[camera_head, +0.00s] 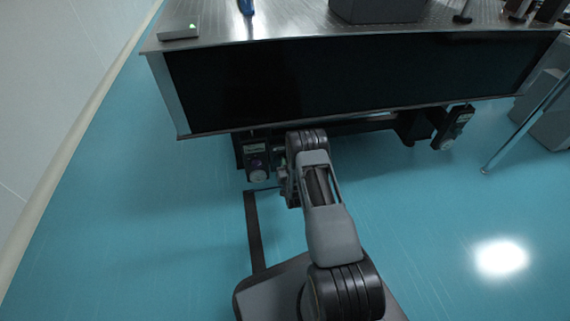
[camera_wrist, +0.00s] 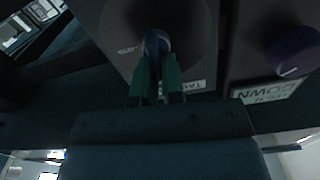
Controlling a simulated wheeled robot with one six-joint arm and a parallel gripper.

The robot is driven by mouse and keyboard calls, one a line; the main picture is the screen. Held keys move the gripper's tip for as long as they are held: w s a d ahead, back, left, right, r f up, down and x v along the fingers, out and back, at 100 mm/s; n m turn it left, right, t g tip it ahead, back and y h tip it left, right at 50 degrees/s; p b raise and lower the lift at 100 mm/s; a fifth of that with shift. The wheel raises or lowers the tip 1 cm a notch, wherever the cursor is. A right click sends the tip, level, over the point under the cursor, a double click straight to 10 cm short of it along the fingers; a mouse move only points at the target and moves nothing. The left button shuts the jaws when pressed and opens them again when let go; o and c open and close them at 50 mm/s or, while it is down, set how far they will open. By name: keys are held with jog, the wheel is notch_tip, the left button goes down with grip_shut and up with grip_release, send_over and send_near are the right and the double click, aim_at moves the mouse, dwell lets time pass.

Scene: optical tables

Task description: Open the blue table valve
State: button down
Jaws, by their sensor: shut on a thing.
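The blue table valve (camera_wrist: 157,41) shows in the wrist view as a small blue-grey handle on a dark round dial at the upper middle. My gripper (camera_wrist: 157,68), with green fingers, is shut on this handle, one finger on each side. A partly covered label starting "TA" is just below the dial. How far the handle is turned is hard to tell. In the head view my arm reaches under the near edge of the optical table (camera_head: 340,82), and its links hide the gripper and the valve.
A purple knob (camera_wrist: 292,52) with a label reading "DOWN" is to the right of the valve in the wrist view. In the head view a dark control box (camera_head: 257,160) hangs under the table, left of my arm.

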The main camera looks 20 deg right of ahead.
jog(key=shift+s+d+f+m, duration=0.1)
jog(key=shift+d+f+m, duration=0.2)
jog(key=shift+m, duration=2.45)
jog(key=shift+s+d+f+m, duration=0.1)
jog(key=shift+d+f+m, duration=0.2)
jog(key=shift+m, duration=2.4)
jog(key=shift+d+f+m, duration=0.2)
jog(key=shift+f+m, duration=0.1)
jog(key=shift+m, duration=2.45)
jog(key=c, duration=1.2)
grip_release()
jog(key=shift+c, duration=0.2)
jog(key=p+v, duration=0.5)
jog(key=v, duration=0.8)
jog(key=shift+s, duration=0.4)
jog(key=shift+a, duration=0.1)
